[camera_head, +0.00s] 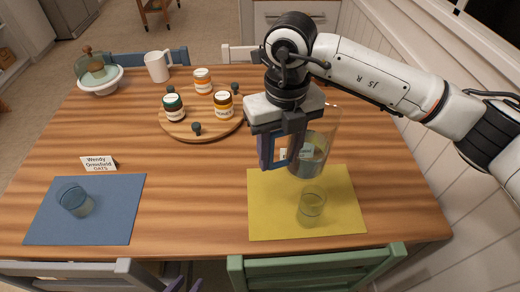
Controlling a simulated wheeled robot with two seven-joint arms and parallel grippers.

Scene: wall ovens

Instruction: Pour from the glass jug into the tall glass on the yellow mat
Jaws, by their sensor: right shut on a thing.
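The yellow mat (270,215) lies at the front right of the wooden table. A clear glass (312,207) stands upright on it, right of the mat's middle. My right gripper (283,155) is shut on the glass jug (318,140), on the jug's left side. The jug is see-through, with a darker content low in it and a small pale label. It appears roughly upright, just behind the glass in the picture; its height above the mat is hard to judge. Small purple tips at the bottom edge may be my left gripper (186,286), mostly cut off.
A blue mat (110,222) with another glass (75,200) and a name card (99,163) is at left. A round board (185,131) with several jars, a white mug (157,66) and a covered dish (101,80) stand farther back. Chairs surround the table; its middle front is clear.

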